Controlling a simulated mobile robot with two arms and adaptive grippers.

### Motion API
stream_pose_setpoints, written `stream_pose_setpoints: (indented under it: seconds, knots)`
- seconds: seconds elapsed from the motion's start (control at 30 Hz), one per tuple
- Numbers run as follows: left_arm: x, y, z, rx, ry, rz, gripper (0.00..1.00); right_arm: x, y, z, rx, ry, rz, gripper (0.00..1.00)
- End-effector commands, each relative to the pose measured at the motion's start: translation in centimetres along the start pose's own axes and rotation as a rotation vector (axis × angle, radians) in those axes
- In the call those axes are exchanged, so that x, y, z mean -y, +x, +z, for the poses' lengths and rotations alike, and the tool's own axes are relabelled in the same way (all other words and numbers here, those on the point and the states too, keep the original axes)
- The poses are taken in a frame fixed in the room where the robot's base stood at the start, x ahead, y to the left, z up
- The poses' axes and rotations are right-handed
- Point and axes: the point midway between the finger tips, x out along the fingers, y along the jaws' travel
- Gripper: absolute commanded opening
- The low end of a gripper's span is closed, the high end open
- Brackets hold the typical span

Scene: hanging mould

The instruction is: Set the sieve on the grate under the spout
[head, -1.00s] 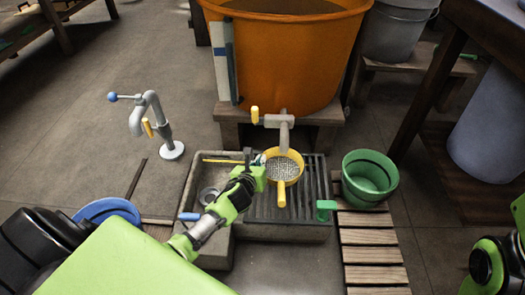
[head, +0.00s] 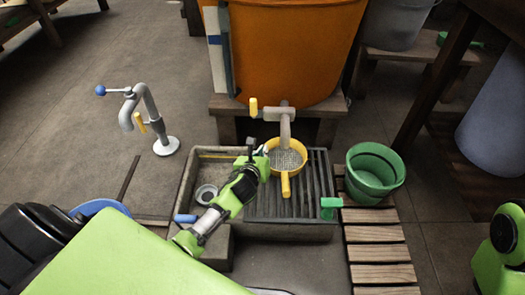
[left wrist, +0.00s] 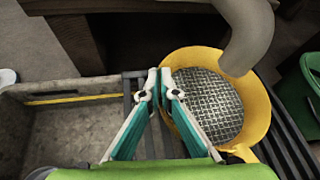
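The yellow sieve (head: 286,181) with a grey wire mesh sits at the far end of the slatted grate (head: 318,185), below the grey spout (head: 286,128). Its handle points toward me. In the left wrist view the sieve (left wrist: 251,122) appears level, with the spout (left wrist: 247,32) over its mesh. My left gripper (head: 262,162) is at the sieve's left rim. In the left wrist view its fingertips (left wrist: 158,74) are close together at that rim, seemingly with the rim pinched between them. The contact under the sieve is hidden. My right gripper is out of view; only part of my right arm shows.
An orange tub (head: 297,50) on a wooden stand carries the spout and a yellow tap lever. A green bucket (head: 374,172) stands right of the grate on wooden slats. The stone basin (head: 187,195) lies left, and a grey standpipe (head: 151,100) stands beyond it.

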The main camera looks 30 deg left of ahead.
Motion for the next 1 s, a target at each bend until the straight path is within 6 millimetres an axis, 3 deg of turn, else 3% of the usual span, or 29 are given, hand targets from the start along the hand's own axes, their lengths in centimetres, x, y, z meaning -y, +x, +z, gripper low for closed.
stream_pose_setpoints:
  seconds: [0.07, 0.13, 0.17, 0.57, 0.67, 0.77, 1.0]
  knots:
    - [-0.1, 0.1, -0.2, 0.001, 0.001, 0.0, 0.0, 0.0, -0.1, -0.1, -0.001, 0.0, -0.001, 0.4]
    - [-0.1, 0.1, -0.2, 0.0, 0.001, 0.0, 0.17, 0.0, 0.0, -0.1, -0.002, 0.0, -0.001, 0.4]
    - [-0.1, 0.1, -0.2, 0.0, 0.001, 0.0, 0.21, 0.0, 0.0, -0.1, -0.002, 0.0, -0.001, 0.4]
    - [0.0, -0.1, 0.1, 0.0, 0.0, 0.0, 0.21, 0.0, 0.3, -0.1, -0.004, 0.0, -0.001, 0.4]
    - [0.0, -1.1, 0.1, -0.002, 0.002, 0.0, 0.21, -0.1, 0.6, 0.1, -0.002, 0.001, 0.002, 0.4]
    - [0.0, -2.6, 0.3, -0.003, 0.002, 0.0, 0.21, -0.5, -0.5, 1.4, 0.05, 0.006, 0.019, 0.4]
    - [0.0, -7.2, 0.3, -0.004, 0.001, 0.001, 0.21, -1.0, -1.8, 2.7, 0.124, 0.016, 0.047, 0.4]
